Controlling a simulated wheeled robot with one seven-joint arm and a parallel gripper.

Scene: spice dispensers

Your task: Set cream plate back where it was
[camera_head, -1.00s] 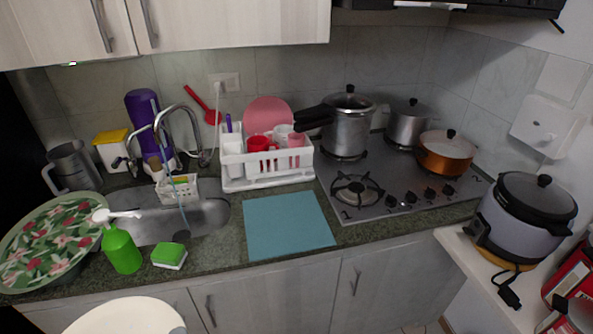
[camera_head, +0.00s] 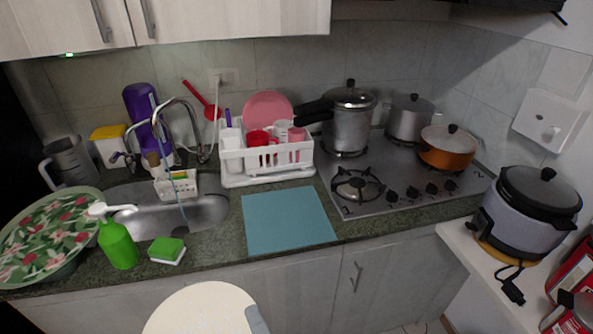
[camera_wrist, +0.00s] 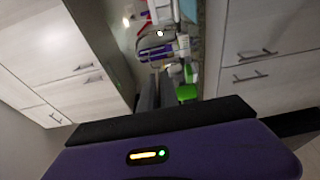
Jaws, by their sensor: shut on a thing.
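The cream plate (camera_head: 198,312) shows as a pale round disc at the bottom edge of the head view, cut off by the frame. It is in front of the counter, below the sponge. A small grey part at its right edge looks like my gripper (camera_head: 257,320), shut on the plate's rim. In the wrist view, a purple housing with a black bar fills the bottom.
A white dish rack (camera_head: 266,175) holds red and white cups and a pink plate (camera_head: 268,108). A blue mat (camera_head: 289,220) lies bare on the counter. A green soap bottle (camera_head: 118,245), a sponge (camera_head: 166,250) and a patterned round tray (camera_head: 45,235) are at left.

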